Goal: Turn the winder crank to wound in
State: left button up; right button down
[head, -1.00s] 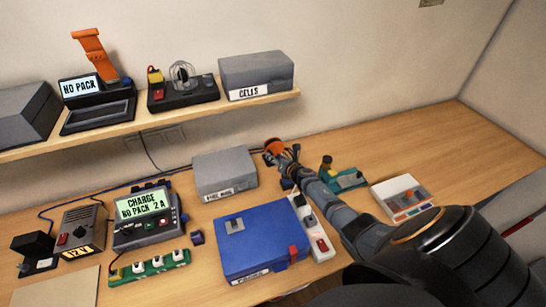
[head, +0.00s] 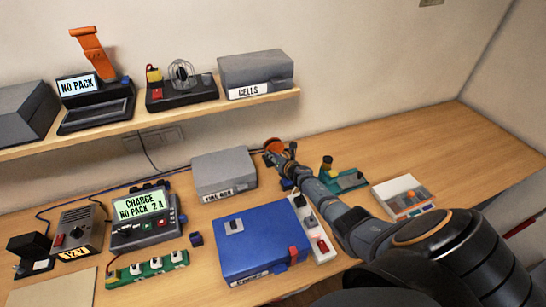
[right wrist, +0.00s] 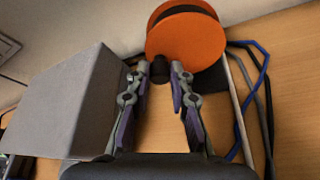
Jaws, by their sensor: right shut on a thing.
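The winder is an orange round drum (head: 275,145) at the back of the bench, beside a grey box. The right wrist view shows its orange disc (right wrist: 186,40) with a dark groove and a short dark crank knob (right wrist: 160,70) at its lower left. My right gripper (head: 281,158) reaches it from the front right. In the right wrist view, my right gripper (right wrist: 161,72) has its fingertips on both sides of the knob and is shut on it. My left gripper is out of view.
A grey box (head: 224,172) stands close left of the winder. A blue case (head: 262,248) and a white power strip (head: 318,232) lie in front. A green stand (head: 346,180) and a white tray (head: 403,196) are to the right. Cables (right wrist: 259,110) run beside the winder.

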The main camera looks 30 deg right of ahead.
aim_at(274, 145)
jog(key=m+t+y+b, duration=0.1)
jog(key=m+b, duration=0.2)
jog(key=b, duration=0.1)
jog(key=d+m+t+y+b, duration=0.1)
jog(key=m+b, duration=0.3)
jog(key=d+r+m+t+y+b, duration=0.1)
jog(key=m+t+b, duration=0.1)
jog(key=m+b, duration=0.1)
jog(key=shift+s+d+m+y+b, duration=0.25)
jog(key=shift+s+m+y+b, duration=0.1)
jog(key=shift+b, duration=0.45)
jog(key=shift+s+d+r+m+t+b, duration=0.1)
jog(key=shift+d+m+t+b, duration=0.2)
jog(key=shift+m+b, duration=0.65)
jog(key=shift+d+r+m+t+b, duration=0.15)
jog(key=shift+m+t+b, duration=0.25)
jog(key=shift+m+b, duration=0.45)
jog(key=shift+f, duration=0.1)
jog(key=shift+m, duration=0.25)
jog(key=c, duration=1.2)
grip_release()
